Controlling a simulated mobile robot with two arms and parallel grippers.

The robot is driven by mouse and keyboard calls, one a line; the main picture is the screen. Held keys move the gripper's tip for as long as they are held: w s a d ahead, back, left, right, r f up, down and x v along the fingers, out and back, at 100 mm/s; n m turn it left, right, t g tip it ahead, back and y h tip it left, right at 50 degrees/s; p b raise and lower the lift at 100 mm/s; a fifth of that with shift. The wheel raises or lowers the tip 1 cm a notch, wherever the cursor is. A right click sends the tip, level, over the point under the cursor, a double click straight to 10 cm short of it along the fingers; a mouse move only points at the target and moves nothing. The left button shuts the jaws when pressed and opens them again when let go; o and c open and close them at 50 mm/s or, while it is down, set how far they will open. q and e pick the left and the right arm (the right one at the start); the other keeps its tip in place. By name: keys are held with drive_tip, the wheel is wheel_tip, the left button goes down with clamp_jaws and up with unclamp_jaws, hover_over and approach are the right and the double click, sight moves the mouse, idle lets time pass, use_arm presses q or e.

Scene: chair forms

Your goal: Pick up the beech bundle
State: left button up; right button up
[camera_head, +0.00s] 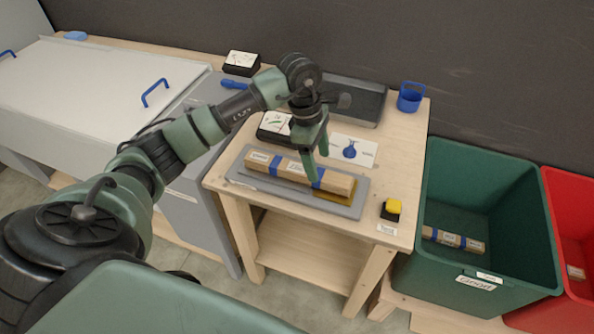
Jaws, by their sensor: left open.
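A pale wooden bundle with blue bands (262,160) lies on a grey tray (262,186) on the wooden table; I take it as the beech bundle, as its label is too small to read. My left gripper (313,168) points down over the right half of this bundle, and its fingers hide part of it. The gripper is open. I cannot tell whether its fingers touch the wood. A similar banded bundle (452,238) lies inside the green bin (495,180). My right gripper is not in view.
A flat brass-coloured piece (333,197) lies at the tray's right end. Behind are a dark grey box (352,100), a blue cup (410,97) and a card with a blue shape (363,147). A yellow-and-black block (392,208) sits at front right. A red bin (566,205) stands at far right.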

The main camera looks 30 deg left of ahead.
sight(297, 167)
use_arm(q)
drive_tip(key=a, duration=0.2)
drive_tip(key=a+y, duration=0.1)
drive_tip(key=a+r+y, duration=0.1)
drive_tip(key=a, duration=0.1)
drive_tip(key=shift+s+a+r+g, duration=0.1)
drive_tip(key=shift+s+a+g, duration=0.2)
drive_tip(key=shift+g, duration=0.1)
drive_tip(key=shift+s+a+f, duration=0.1)
drive_tip(key=shift+a+f, duration=0.15)
drive_tip(key=shift+a, duration=0.05)
drive_tip(key=f+p, duration=0.1)
drive_tip(key=f, duration=0.1)
drive_tip(key=f+p, duration=0.1)
drive_tip(key=f, duration=0.1)
drive_tip(key=f+p, duration=0.1)
drive_tip(key=f, duration=0.1)
drive_tip(key=shift+w+d+f, duration=0.15)
drive_tip(key=shift+w+d, duration=0.05)
drive_tip(key=shift+d, duration=0.05)
drive_tip(key=shift+f, duration=0.45)
drive_tip(key=shift+c, duration=0.4)
drive_tip(key=shift+r, duration=0.1)
clamp_jaws()
